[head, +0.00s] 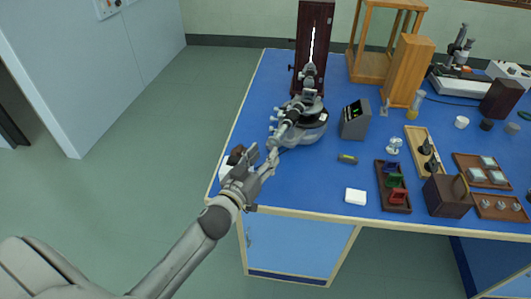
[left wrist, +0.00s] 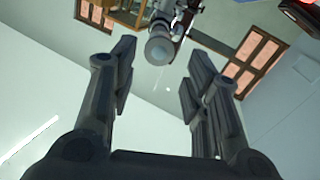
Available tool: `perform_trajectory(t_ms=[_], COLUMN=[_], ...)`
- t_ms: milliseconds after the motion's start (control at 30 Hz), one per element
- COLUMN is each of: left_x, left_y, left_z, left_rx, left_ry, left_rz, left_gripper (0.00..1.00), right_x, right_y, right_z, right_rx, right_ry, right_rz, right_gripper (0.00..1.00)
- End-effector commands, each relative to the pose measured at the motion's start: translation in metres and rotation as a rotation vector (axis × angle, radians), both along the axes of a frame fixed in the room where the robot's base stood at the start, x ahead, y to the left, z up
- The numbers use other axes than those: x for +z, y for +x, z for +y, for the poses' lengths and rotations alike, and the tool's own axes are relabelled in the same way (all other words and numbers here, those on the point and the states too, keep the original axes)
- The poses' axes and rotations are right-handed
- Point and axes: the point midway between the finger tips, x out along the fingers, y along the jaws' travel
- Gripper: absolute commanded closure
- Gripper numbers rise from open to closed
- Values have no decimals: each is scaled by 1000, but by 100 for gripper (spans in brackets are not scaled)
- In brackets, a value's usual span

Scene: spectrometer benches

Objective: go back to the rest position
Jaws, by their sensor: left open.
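My left gripper (head: 262,163) is over the near left corner of the blue bench (head: 300,184), in front of the spectrometer (head: 302,124). In the left wrist view its two fingers (left wrist: 155,85) stand wide apart with nothing between them. Beyond the fingers a round lens end of a dark tube (left wrist: 159,50) shows, apart from them. A dark thing on a white base (head: 233,158) is partly hidden behind the gripper. My right gripper does not show in either view.
A grey meter box (head: 355,119) stands right of the spectrometer. A white block (head: 355,196), a tray of coloured pieces (head: 393,186) and a dark wooden box (head: 447,196) are along the front edge. The floor (head: 150,130) left of the bench is clear.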

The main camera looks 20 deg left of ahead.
Motion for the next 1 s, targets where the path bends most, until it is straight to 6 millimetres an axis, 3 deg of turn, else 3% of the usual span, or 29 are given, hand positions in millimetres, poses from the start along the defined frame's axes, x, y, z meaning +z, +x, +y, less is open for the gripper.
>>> perform_trajectory(t_ms=[267,467,667,800,1000], left_x=[-3,-34,-80,-107,-126], left_y=[-3,-33,-96,-152,-221], left_z=[1,9,8,-4,-24], left_rx=[12,110,160,119,1], left_ry=[2,40,110,165,230], left_rz=[18,197,517,752,1009], left_gripper=[56,56,56,56,56], right_x=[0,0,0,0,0], right_y=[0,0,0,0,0], right_z=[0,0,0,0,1], right_rx=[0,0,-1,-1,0], right_ry=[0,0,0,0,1], right_rz=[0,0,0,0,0], right_gripper=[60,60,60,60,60])
